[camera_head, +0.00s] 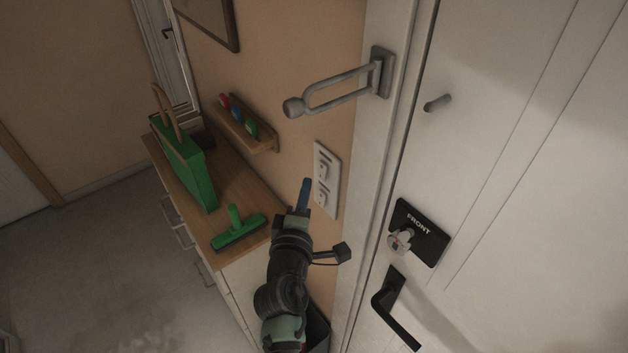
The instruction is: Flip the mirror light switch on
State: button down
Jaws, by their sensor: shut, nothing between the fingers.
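A white switch plate (326,180) is mounted on the orange wall beside the white door frame. It carries two switches, one above the other. Whether either switch is on or off is too small to tell. My gripper (305,187) is shut and empty, with its blue tip pointing up just left of the plate's lower half. I cannot tell whether the tip touches the plate. A tall mirror-like frame (184,107) stands at the far end of the dresser.
A wooden dresser (228,185) stands below, holding a green bag (188,165) and a green brush (238,230). A small wall shelf (246,130) holds several coloured items. A metal door latch (340,86) juts out above the plate. The white door has a black handle (393,310) at right.

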aim_at(322, 171)
jog(key=shift+w+d+f+p, duration=0.1)
jog(key=shift+w+d+p, duration=0.2)
jog(key=shift+w+d, duration=0.45)
jog(key=shift+s+d, duration=0.1)
jog(key=shift+d, duration=0.05)
jog(key=shift+d+b, duration=0.15)
jog(key=shift+b, duration=0.9)
jog(key=shift+f, duration=0.1)
